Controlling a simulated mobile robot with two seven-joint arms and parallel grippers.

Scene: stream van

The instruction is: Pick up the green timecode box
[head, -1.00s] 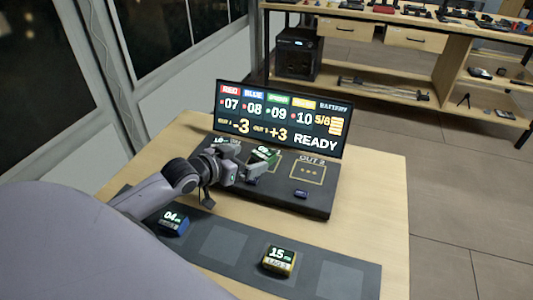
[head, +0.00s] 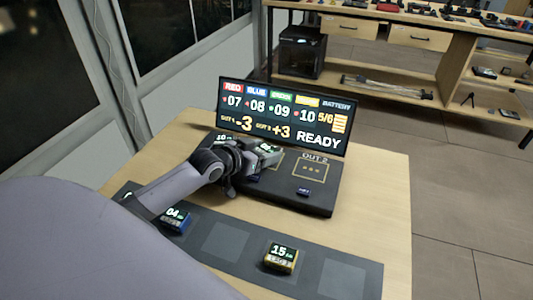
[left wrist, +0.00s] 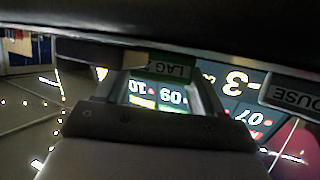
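The green timecode box (head: 268,147) is on the dark console at the foot of the display, partly hidden by my left gripper (head: 263,157). The gripper reaches over the console from the left, with its fingers at the box. In the left wrist view a green face marked "LAG" (left wrist: 172,70) shows upside down close by the gripper. Whether the fingers are closed on the box cannot be made out. My right gripper is not in view.
A display (head: 283,117) reading READY stands behind the console (head: 300,198). Another box (head: 222,138) sits left of the green one. A blue box (head: 175,219) and a yellow box (head: 281,257) sit on the front mat (head: 323,279). The table's right side is clear.

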